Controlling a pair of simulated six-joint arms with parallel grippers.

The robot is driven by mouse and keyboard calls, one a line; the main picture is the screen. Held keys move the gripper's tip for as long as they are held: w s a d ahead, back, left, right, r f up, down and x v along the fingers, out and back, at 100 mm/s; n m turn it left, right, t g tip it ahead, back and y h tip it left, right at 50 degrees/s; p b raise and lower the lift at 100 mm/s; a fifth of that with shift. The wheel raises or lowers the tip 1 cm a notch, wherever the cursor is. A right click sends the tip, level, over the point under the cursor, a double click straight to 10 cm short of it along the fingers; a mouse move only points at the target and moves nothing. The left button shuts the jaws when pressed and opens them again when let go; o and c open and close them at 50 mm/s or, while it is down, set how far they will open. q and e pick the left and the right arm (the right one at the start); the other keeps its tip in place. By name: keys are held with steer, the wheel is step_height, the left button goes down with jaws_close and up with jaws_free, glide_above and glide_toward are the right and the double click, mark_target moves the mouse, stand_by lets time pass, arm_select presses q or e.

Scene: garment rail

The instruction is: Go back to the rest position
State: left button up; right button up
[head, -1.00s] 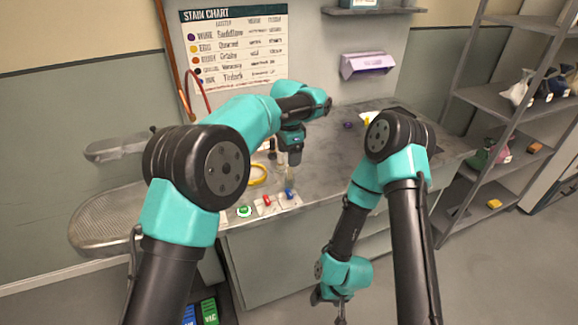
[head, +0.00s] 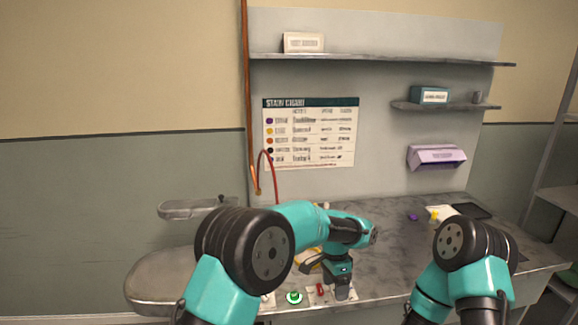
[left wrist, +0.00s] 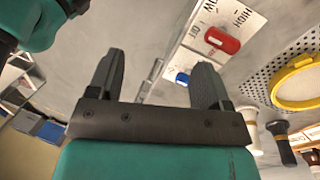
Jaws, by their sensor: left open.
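My left gripper (head: 341,293) is low over the front edge of the bench, just right of the red switch (head: 320,289). In the left wrist view the left gripper (left wrist: 158,75) has its two fingers spread apart with nothing between them.
The bench (head: 390,235) has a green button (head: 294,297) at its front edge and a purple item (head: 412,217) at the back. A yellow-rimmed hoop (left wrist: 298,82) lies beside the switches. A stain chart (head: 310,135), shelves (head: 390,60) and a lilac dispenser (head: 437,157) are on the wall.

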arm_select(q)
steer(key=s+a+f+n+g+h, duration=0.1)
steer(key=s+a+f+n+g, duration=0.3)
steer(key=s+a+f, duration=0.9)
steer(key=s+a+f+n+t+h, duration=0.1)
steer(key=s+a+f+n+t, duration=0.2)
steer(key=a, duration=0.9)
steer(key=s+a+f+n+t+h, duration=0.1)
steer(key=s+a+f+n+t, duration=0.3)
steer(key=s+a+f+n, duration=0.3)
steer(key=a+f+n, duration=0.2)
steer(key=a+f, duration=0.1)
steer(key=a, duration=0.1)
steer(key=shift+s+a+f+n, duration=0.25)
steer(key=shift+s+a+n, duration=0.05)
steer(key=shift+a, duration=0.05)
steer(key=shift+h, duration=0.3)
